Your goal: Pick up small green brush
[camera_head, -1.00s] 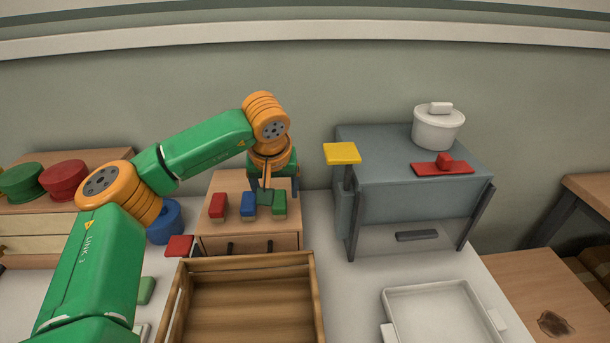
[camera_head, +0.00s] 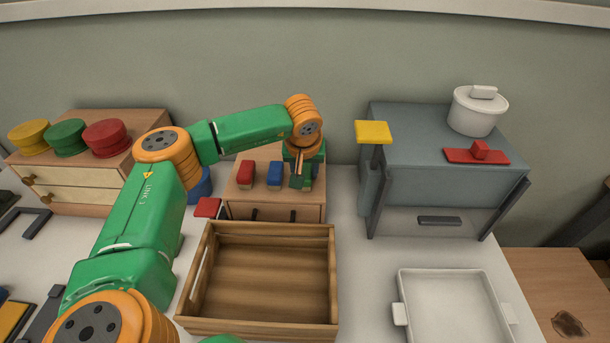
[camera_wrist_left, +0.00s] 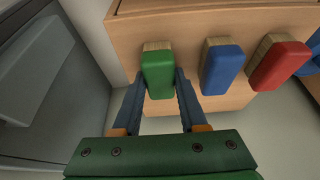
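The small green brush (camera_wrist_left: 158,74) stands on top of a small wooden cabinet (camera_head: 240,200), at the end of a row with a blue brush (camera_wrist_left: 221,68) and a red brush (camera_wrist_left: 278,64). Its pale bristles show at one end. My left gripper (camera_wrist_left: 160,80) is open, with one blue-grey finger on each side of the green brush. Whether the fingers touch it cannot be told. In the head view my left gripper (camera_head: 303,174) is over the cabinet's right end and largely hides the green brush. My right gripper is not in view.
A grey box-shaped unit (camera_head: 455,185) stands close to the right, with a yellow pad (camera_head: 373,132) on a post. An empty wooden crate (camera_head: 265,325) lies in front, and a white tray (camera_head: 405,295) to its right.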

